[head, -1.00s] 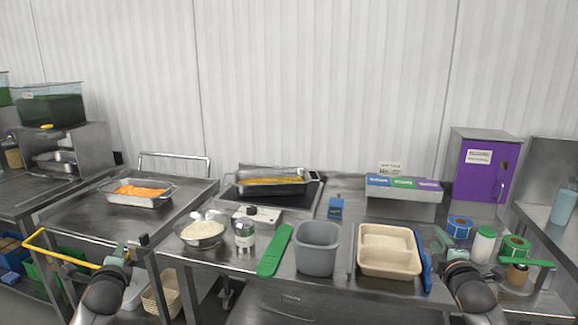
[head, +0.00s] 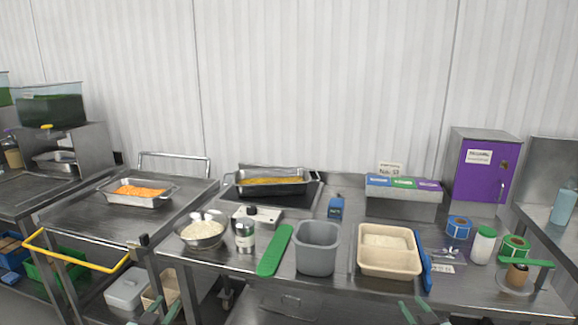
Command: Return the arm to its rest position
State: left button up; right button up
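My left gripper (head: 162,312) shows only at the bottom edge of the head view, left of centre, in front of the worktable. Its two greenish fingers stand apart with nothing seen between them. My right gripper (head: 422,311) shows at the bottom edge right of centre, below the beige tray. Its fingers also stand apart and look empty. The rest of both arms is out of the frame.
On the worktable stand a bowl of rice (head: 202,232), a shaker (head: 244,237), a green strip (head: 274,251), a grey bin (head: 317,248) and a beige two-part tray (head: 389,264). A yellow-handled cart (head: 70,256) stands left.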

pick_arm(q)
jog(key=s+d+f+g+h, duration=0.1)
jog(key=s+d+f, duration=0.3)
jog(key=s, duration=0.7)
jog(key=s+d+f+g, duration=0.2)
jog(key=s+d+f, duration=0.2)
jog(key=s+f, duration=0.4)
jog(key=s+d+f+n+g+h, duration=0.1)
jog(key=s+d+f, duration=0.3)
jog(key=s, duration=1)
notch_tip(320, 180, down, 3)
jog(key=shift+s+d+r+g+h, duration=0.2)
jog(key=shift+d+g+h, duration=0.15)
jog(key=shift+g, duration=0.45)
pick_arm(e)
jog(key=s+a+f+g+y, duration=0.1)
jog(key=s+a+f, duration=0.3)
jog(key=s, duration=0.7)
jog(key=s+a+f+g, duration=0.3)
jog(key=s+f, duration=0.5)
jog(key=s, duration=0.3)
jog(key=s+a+f+m+g+y, duration=0.1)
jog(key=s+a+f, duration=0.4)
jog(key=s, duration=0.6)
jog(key=shift+s+a+f+g+y, duration=0.15)
jog(key=shift+a+f+g+y, duration=0.2)
jog(key=shift+f, duration=0.45)
jog(key=shift+o, duration=0.2)
